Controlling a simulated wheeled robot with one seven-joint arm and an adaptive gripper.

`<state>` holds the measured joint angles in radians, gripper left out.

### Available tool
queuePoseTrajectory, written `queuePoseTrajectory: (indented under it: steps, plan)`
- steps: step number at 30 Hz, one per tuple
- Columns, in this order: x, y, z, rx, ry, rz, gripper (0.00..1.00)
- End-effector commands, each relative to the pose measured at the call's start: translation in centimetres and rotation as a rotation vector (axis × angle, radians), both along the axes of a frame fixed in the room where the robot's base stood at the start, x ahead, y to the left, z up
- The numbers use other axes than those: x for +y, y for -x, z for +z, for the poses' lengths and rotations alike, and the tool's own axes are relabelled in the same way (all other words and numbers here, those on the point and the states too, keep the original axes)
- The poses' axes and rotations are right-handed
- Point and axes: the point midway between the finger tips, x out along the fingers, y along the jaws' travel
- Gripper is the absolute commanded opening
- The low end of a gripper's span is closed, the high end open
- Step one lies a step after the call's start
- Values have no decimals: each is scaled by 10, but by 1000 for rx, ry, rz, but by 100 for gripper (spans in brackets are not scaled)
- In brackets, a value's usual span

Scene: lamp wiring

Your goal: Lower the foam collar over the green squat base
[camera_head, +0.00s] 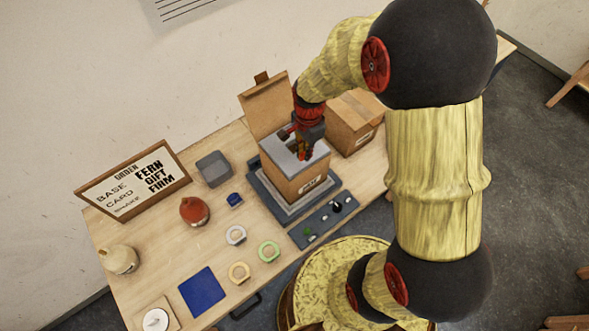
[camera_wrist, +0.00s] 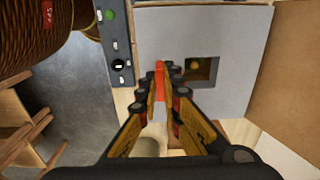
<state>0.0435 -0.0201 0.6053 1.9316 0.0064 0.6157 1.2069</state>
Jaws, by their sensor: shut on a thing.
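The foam collar (camera_head: 285,158) is a grey slab at the mouth of an open cardboard box (camera_head: 298,186). In the wrist view the collar (camera_wrist: 225,25) looks flat, with a square hole right of my fingertips. A small yellowish thing (camera_wrist: 195,66) shows in the dark hole; I cannot tell whether it is the green squat base, which I cannot otherwise make out. My gripper (camera_head: 303,152) points down over the collar. In the wrist view my gripper (camera_wrist: 160,82) is shut on a red-orange strip, apparently the collar's tab. I cannot tell how deep the collar sits.
The box stands on a grey platform (camera_head: 262,192), its flap raised behind. A closed carton (camera_head: 352,122) is close on the right. A control panel (camera_head: 322,221) lies in front. A red pot (camera_head: 194,210), grey bin (camera_head: 213,168), several rings and a sign (camera_head: 137,182) are left.

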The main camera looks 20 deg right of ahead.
Motion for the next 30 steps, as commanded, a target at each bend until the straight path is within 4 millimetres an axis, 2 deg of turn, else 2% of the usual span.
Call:
queuePoseTrajectory:
  steps: [11, 30]
  plan:
    - [0, 0, 0, 0, 0, 0, 0]
    - [0, 0, -15, 0, 0, 0, 0]
